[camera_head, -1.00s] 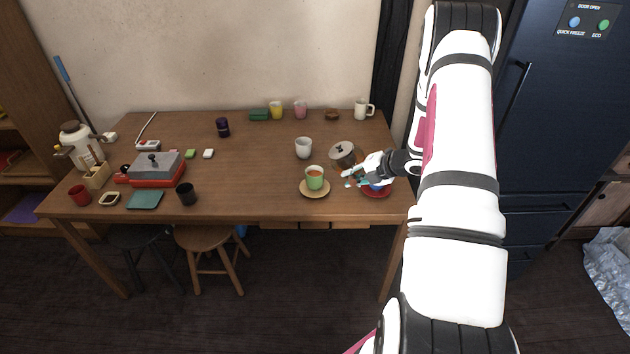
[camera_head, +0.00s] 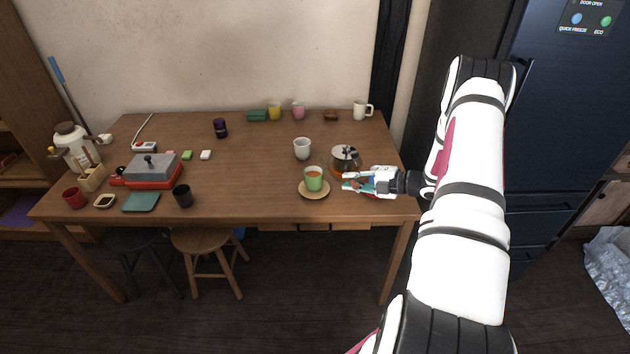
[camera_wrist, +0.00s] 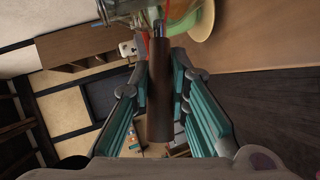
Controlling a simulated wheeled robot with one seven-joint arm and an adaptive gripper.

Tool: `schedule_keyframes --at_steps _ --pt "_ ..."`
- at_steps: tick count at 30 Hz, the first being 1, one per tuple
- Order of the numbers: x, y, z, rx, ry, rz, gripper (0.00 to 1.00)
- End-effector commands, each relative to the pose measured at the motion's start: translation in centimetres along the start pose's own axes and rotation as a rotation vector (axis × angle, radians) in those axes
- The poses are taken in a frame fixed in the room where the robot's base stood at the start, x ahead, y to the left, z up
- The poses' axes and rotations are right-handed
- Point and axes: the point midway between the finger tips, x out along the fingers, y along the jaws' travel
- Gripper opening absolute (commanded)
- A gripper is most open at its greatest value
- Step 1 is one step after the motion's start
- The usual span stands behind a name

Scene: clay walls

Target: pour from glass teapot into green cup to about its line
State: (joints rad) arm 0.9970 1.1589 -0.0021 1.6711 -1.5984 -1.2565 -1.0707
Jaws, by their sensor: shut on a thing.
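The glass teapot (camera_head: 345,162), with amber tea and a metal lid, is at the table's right side, behind and right of the green cup. It looks close to upright; I cannot tell whether it touches the table. My gripper (camera_head: 350,183) is shut on its brown handle, which stands between the teal fingers in the wrist view (camera_wrist: 160,95). Part of the teapot's glass (camera_wrist: 135,8) shows above. The green cup (camera_head: 314,183) stands upright on a tan saucer (camera_head: 314,195) and holds orange-brown tea below its rim. Its line cannot be made out. No stream shows.
A white cup (camera_head: 302,150) stands behind the green cup. A red dish, mostly hidden, lies under my gripper. A white mug (camera_head: 361,110), a pink cup (camera_head: 298,110) and a yellow cup (camera_head: 275,111) stand at the back. The table (camera_head: 255,190) is clear left of the saucer.

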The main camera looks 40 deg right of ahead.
Motion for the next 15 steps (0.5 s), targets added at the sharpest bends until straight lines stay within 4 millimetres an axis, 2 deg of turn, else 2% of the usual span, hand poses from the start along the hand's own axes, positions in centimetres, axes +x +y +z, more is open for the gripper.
schedule_keyframes --at_steps 1,7,11,15 --pt "-0.3 0.8 -0.2 -0.003 0.000 0.002 0.00" --pt "-0.8 2.1 -0.3 -0.003 -0.001 0.001 0.00" --pt "-0.6 1.9 -0.3 -0.001 -0.001 0.002 0.00" --pt "-0.1 0.8 -0.1 0.004 0.001 0.006 0.00"
